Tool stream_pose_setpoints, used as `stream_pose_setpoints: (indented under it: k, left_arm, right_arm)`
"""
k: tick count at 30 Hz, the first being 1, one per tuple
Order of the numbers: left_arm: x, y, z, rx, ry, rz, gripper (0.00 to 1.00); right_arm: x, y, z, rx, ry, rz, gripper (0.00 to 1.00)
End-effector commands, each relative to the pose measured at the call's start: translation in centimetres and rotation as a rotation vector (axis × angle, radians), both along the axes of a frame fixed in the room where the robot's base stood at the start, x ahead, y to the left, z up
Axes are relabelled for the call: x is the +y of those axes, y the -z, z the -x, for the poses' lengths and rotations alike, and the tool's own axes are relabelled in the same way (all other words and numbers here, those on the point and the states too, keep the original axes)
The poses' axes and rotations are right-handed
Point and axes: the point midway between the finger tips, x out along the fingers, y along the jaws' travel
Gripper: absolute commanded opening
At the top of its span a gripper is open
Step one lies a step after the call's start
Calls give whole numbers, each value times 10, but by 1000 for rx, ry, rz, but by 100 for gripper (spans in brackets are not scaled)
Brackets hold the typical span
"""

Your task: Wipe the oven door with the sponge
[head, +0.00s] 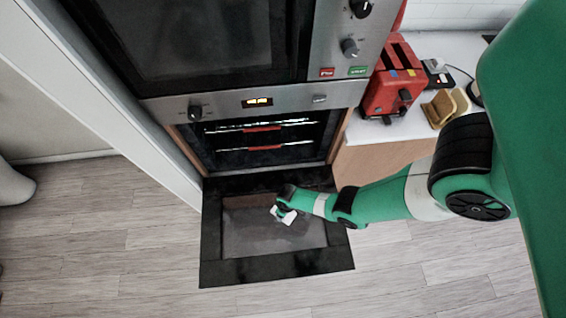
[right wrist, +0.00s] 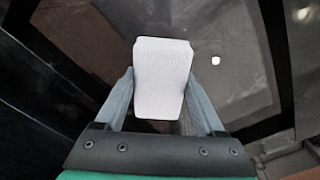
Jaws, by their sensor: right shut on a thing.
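The oven door (head: 280,266) is open and lies folded down flat in front of the oven, with a black frame and a grey glass middle. My right gripper (head: 283,212) is over the middle of the door. It is shut on the white sponge (head: 288,217). In the right wrist view the sponge (right wrist: 162,78) sits between the two fingers, over the door's glass (right wrist: 225,65). I cannot tell whether the sponge touches the glass. My left gripper is not in view.
The oven cavity (head: 262,140) with its racks is open behind the door. A counter at the right holds a red toaster (head: 391,84) and a wooden holder (head: 437,108). A white panel stands left of the oven. The wooden floor (head: 110,235) around the door is clear.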

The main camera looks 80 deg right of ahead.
Motion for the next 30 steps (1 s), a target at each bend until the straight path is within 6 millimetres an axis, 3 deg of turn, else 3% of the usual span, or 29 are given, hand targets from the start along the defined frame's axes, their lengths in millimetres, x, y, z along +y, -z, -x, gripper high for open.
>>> stream_pose_setpoints:
  k: [6, 21, 30]
  left_arm:
    - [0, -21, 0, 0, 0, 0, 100]
    - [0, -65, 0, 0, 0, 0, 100]
    - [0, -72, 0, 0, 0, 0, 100]
  right_arm:
    - [1, -29, -1, 0, -4, -1, 0]
    - [2, -74, -2, 1, -10, -1, 0]
    - [2, -81, -3, 1, -12, -1, 0]
